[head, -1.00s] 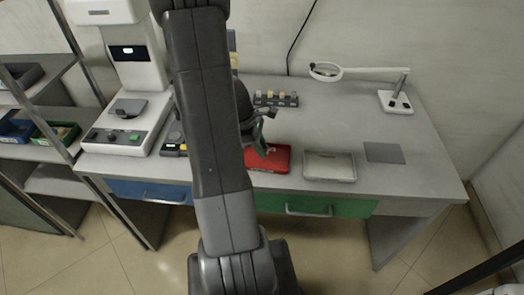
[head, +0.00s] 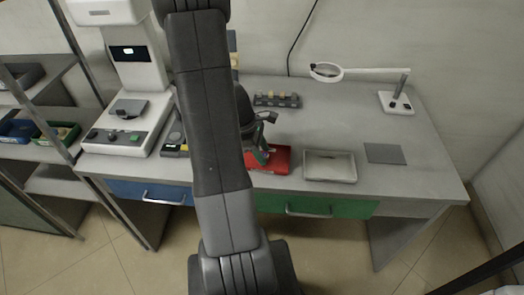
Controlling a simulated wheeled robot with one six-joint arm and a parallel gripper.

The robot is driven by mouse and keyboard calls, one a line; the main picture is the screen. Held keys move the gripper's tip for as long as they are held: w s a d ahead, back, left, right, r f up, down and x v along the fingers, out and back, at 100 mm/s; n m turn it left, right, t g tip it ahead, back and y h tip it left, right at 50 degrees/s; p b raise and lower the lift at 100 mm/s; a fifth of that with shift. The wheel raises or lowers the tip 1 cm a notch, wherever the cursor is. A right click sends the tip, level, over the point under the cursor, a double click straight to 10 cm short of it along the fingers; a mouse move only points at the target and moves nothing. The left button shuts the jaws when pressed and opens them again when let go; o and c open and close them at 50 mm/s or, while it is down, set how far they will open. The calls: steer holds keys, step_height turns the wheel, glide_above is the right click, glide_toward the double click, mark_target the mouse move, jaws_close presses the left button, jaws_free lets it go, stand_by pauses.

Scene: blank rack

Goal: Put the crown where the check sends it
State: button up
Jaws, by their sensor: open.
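My gripper (head: 264,154) is open, just above or at the red tray (head: 281,161) near the desk's front edge. My own arm covers the left part of the tray. I cannot make out a crown in this view; it may be too small or hidden. At the back left stands a white checking machine (head: 141,69) with a small lit display (head: 128,51), too small to read. Its base carries a dark stage (head: 129,108) and a green button (head: 135,137).
A pale tray (head: 329,178) and a flat grey pad (head: 385,153) lie right of the red tray. A dark rack (head: 277,100) with several small pieces and a magnifier lamp (head: 397,102) stand behind. Blue (head: 150,193) and green (head: 318,207) drawers are shut. Left shelves hold bins (head: 60,133).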

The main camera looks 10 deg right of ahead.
steer(key=v, duration=1.2)
steer(key=x, duration=1.2)
steer(key=shift+f, duration=0.35)
steer(key=shift+r, duration=2.15)
